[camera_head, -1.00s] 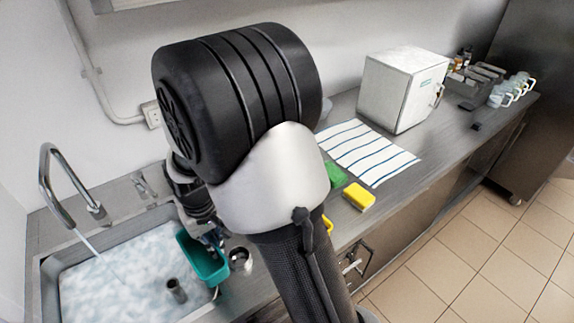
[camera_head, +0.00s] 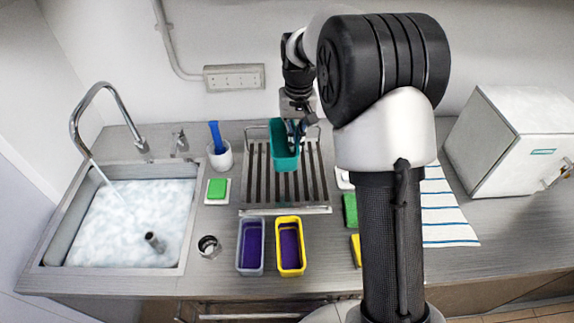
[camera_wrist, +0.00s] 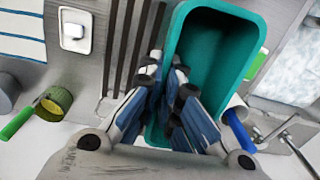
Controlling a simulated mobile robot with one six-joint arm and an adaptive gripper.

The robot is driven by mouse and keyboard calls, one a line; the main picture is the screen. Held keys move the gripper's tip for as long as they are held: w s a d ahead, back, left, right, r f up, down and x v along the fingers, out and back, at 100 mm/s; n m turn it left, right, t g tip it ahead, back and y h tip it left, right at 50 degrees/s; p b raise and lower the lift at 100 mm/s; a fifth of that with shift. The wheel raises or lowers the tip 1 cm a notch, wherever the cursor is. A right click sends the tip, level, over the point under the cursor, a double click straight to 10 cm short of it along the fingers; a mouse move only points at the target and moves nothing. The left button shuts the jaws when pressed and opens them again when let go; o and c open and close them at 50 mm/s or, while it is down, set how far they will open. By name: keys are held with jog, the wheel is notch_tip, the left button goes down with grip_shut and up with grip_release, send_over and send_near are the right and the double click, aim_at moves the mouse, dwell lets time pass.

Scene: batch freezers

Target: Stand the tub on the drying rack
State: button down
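The teal tub (camera_head: 285,158) hangs from my gripper (camera_head: 296,128), in front of the back part of the drying rack in the head view. The drying rack (camera_head: 262,190) has dark slats and a metal frame. In the wrist view the tub (camera_wrist: 225,40) fills the upper middle, its open mouth towards the camera. My gripper (camera_wrist: 172,92) is closed over the tub's near left rim. Slats of the rack (camera_wrist: 133,40) show left of the tub. I cannot tell whether the tub's base touches the rack.
A water-filled sink (camera_head: 110,240) lies left. A white cup with a blue brush (camera_head: 220,155) and a green sponge (camera_head: 217,188) stand left of the rack. A grey tub (camera_head: 251,246) and a yellow tub (camera_head: 290,246) stand in front. A striped towel (camera_head: 445,215) lies right.

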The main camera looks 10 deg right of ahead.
notch_tip(320, 180, up, 4)
send_over(294, 177)
jog(key=shift+s+a+r+m+p, duration=0.1)
jog(key=shift+s+a+m+p, duration=0.05)
jog(key=shift+m+p, duration=0.2)
notch_tip(294, 177, down, 20)
jog(key=b, duration=0.4)
jog(key=shift+r, duration=0.25)
jog(key=shift+f+b, duration=0.25)
jog(key=shift+b, duration=0.05)
jog(key=c, duration=1.8)
grip_release()
jog(key=shift+r, duration=0.2)
